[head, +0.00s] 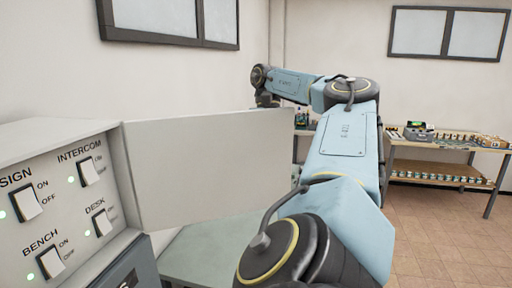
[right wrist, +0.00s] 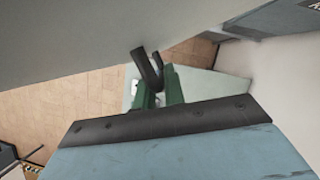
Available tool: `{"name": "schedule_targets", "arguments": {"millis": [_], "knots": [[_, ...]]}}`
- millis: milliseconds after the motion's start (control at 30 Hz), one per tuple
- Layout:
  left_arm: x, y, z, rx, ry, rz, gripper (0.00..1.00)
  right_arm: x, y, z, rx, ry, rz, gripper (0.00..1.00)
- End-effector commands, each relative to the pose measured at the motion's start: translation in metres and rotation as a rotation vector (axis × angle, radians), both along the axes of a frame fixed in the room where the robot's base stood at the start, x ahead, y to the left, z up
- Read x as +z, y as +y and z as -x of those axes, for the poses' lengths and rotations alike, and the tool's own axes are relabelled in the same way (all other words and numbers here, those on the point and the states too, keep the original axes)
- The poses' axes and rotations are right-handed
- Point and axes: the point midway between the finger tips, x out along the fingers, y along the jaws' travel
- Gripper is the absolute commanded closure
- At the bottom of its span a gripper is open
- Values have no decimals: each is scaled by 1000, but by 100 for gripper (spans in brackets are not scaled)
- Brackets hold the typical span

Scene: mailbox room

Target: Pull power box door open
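The power box (head: 75,150) stands at the left in the head view, with labelled rocker switches on its front. Its door (head: 205,160) stands wide open, reaching out to the right from the box's right edge. My right arm reaches past the door's free edge and bends back to the left at the far side. The right gripper is hidden behind the door there. In the right wrist view, its green fingers with black tips (right wrist: 152,72) are close to the grey door panel (right wrist: 120,30). Contact and the gap between the tips are unclear. My left gripper is out of view.
A workbench (head: 440,145) with several small items and a lower shelf stands at the back right. Tiled floor (head: 435,225) is clear at the right. A pale surface (head: 205,255) lies below the door. Framed windows (head: 170,18) are on the walls.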

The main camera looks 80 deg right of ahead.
Motion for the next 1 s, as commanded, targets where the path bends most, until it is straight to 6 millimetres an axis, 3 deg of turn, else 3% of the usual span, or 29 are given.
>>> {"name": "schedule_targets", "arguments": {"millis": [33, 167, 567, 1000], "knots": [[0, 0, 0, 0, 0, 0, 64, -1, 1, -1, 2, 5, -4, 83], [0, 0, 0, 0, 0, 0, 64, -1, 1, 0, 2, 3, -3, 67], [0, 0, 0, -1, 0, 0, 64, 2, -1, 0, -1, 3, -2, 67], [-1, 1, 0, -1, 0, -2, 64, 28, -11, -3, -5, 8, -2, 67]]}}
